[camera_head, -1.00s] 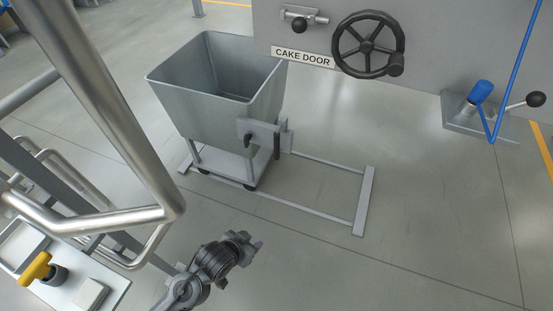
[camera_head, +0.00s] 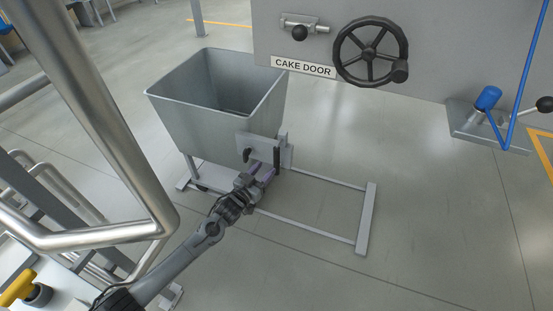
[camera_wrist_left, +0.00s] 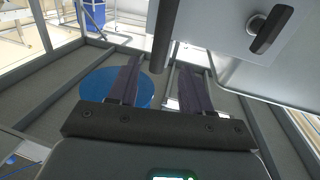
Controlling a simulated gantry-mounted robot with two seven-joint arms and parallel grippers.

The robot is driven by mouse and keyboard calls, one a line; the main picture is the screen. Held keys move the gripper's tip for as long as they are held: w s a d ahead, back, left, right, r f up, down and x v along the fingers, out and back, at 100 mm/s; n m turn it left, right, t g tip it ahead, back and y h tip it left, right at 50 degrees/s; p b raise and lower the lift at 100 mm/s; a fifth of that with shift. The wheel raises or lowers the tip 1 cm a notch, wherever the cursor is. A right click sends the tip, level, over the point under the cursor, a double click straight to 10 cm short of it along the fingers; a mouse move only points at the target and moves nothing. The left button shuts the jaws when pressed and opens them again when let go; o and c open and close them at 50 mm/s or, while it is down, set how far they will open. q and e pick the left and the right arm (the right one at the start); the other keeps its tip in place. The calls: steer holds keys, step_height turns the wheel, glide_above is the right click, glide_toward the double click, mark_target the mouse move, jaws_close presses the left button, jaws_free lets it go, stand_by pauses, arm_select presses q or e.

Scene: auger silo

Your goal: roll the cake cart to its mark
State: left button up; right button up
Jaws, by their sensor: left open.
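The cake cart (camera_head: 215,112) is a grey open-topped hopper on a low wheeled base, standing over the left end of a floor frame with pale rails (camera_head: 310,228). A plate (camera_head: 258,148) with a black upright handle (camera_head: 277,160) is on its near right side. My left gripper (camera_head: 266,171) is open and empty beside this handle, its fingers pointing towards it. In the left wrist view, a dark upright bar (camera_wrist_left: 163,40) stands between the lines of the two open fingers (camera_wrist_left: 162,82). The gripper hides part of the cart's base. My right gripper is not in view.
A grey machine wall carries the CAKE DOOR label (camera_head: 303,67) and a black handwheel (camera_head: 371,52). A blue-handled lever base (camera_head: 488,128) stands at the right. A steel railing (camera_head: 90,120) crosses the left foreground. The floor inside the frame's right part is clear.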

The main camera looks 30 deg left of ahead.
mark_target(275, 159)
arm_select(q)
steer(key=w+b, duration=0.6)
steer(key=w, duration=0.1)
steer(key=shift+d+f, duration=0.2)
steer(key=shift+d, duration=0.05)
steer(key=shift+w+r+b, duration=0.2)
steer(key=shift+w+b, duration=0.6)
steer(key=shift+w, duration=0.05)
steer(key=shift+d, duration=0.1)
jaws_close()
